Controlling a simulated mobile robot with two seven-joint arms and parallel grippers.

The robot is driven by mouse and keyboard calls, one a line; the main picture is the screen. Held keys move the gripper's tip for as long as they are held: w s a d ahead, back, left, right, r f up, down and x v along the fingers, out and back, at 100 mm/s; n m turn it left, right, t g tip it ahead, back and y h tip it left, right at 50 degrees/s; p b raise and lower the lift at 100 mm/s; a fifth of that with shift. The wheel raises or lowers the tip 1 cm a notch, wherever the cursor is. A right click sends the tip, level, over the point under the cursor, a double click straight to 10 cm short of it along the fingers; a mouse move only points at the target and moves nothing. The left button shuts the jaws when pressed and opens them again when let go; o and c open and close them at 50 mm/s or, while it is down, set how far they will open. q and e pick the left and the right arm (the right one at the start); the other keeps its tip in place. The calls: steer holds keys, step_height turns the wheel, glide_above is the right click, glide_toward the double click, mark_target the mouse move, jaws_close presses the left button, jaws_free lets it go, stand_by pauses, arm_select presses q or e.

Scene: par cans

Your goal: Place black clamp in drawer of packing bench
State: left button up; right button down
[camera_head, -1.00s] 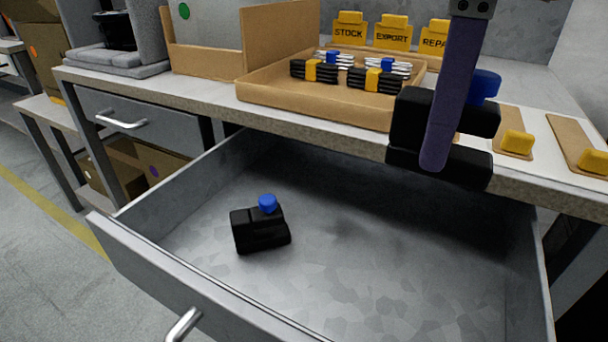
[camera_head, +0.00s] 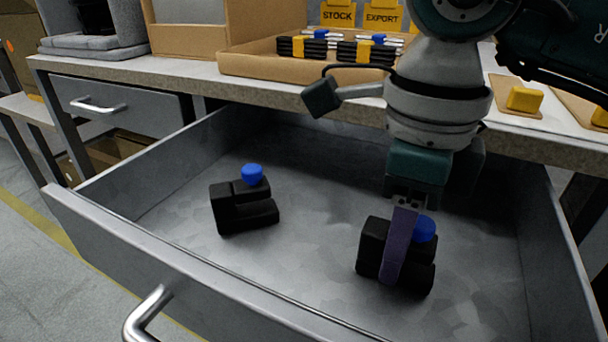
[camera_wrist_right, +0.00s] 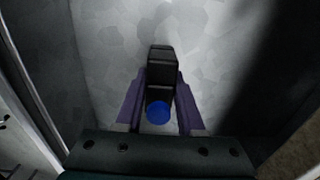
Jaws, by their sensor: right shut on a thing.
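My right gripper (camera_head: 402,245) is inside the open drawer (camera_head: 320,210) of the packing bench, its purple fingers shut on a black clamp (camera_head: 372,245) with a blue knob. In the right wrist view the held clamp (camera_wrist_right: 161,70) sits between the two fingers, with the drawer floor behind it. I cannot tell whether it touches the floor. A second black clamp (camera_head: 230,212) with a blue knob lies on the drawer floor to the left, apart from the held one. My left gripper is not in view.
The bench top (camera_head: 200,80) overhangs the back of the drawer. On it stand a cardboard tray (camera_head: 250,65) with black and white bundles, and yellow STOCK and EXPORT signs (camera_head: 338,14). A closed drawer (camera_head: 120,110) is at the left. The drawer floor between the clamps is clear.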

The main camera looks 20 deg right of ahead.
steer(key=shift+f, duration=0.2)
steer(key=c, duration=0.5)
jaws_free()
steer(key=shift+r, duration=0.1)
steer(key=shift+r, duration=0.2)
step_height(320, 180, up, 11)
steer(key=p, duration=0.4)
steer(key=shift+r, duration=0.45)
